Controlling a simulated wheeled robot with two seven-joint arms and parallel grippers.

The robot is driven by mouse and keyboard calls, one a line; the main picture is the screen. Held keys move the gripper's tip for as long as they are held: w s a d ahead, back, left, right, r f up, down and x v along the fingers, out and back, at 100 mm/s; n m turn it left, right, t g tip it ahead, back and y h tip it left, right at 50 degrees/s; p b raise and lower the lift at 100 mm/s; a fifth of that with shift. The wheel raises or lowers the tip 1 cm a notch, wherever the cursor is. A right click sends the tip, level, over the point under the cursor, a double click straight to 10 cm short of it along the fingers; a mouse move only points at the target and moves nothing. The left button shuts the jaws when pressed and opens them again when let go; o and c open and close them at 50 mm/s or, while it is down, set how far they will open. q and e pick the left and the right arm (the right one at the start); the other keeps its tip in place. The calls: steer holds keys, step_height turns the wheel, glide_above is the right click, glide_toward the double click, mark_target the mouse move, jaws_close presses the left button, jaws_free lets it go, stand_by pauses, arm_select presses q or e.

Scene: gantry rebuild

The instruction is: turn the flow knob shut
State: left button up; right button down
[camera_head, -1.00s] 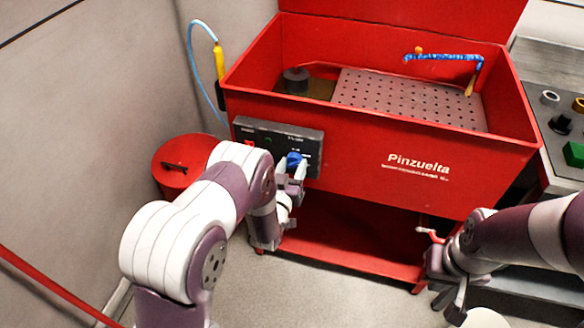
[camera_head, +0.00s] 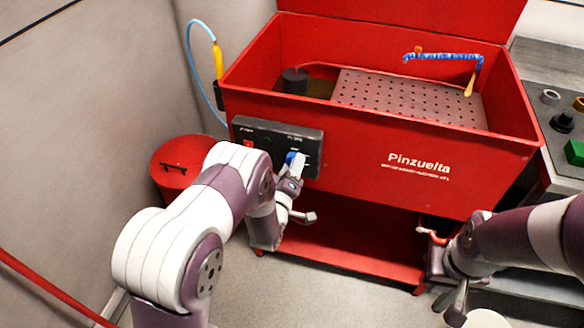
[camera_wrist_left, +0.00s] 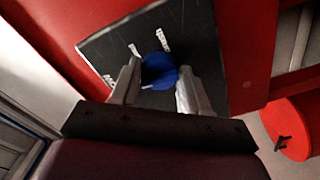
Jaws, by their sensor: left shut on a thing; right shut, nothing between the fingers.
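The blue flow knob (camera_head: 292,158) sits on the dark control panel (camera_head: 252,131) on the front of the red parts washer. It also shows in the left wrist view (camera_wrist_left: 158,70), between my two fingers. My left gripper (camera_head: 297,163) is at the panel, shut on the knob, and partly hides it in the head view. In the left wrist view the left gripper's fingers (camera_wrist_left: 157,85) stand on either side of the knob. My right gripper (camera_head: 455,305) is low at the right, away from the panel, shut and empty.
A red lidded bin (camera_head: 172,178) stands left of the washer. A red shelf (camera_head: 345,255) lies below. A workbench with a green block (camera_head: 575,152) is at the right.

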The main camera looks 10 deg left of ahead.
arm_select(q)
steer(key=shift+n, duration=0.5)
steer(key=o, duration=1)
steer(key=shift+o, duration=0.2)
steer(key=s+p, duration=0.1)
steer(key=s, duration=1.1)
steer(key=shift+s+a, duration=0.25)
steer(key=shift+s, duration=0.15)
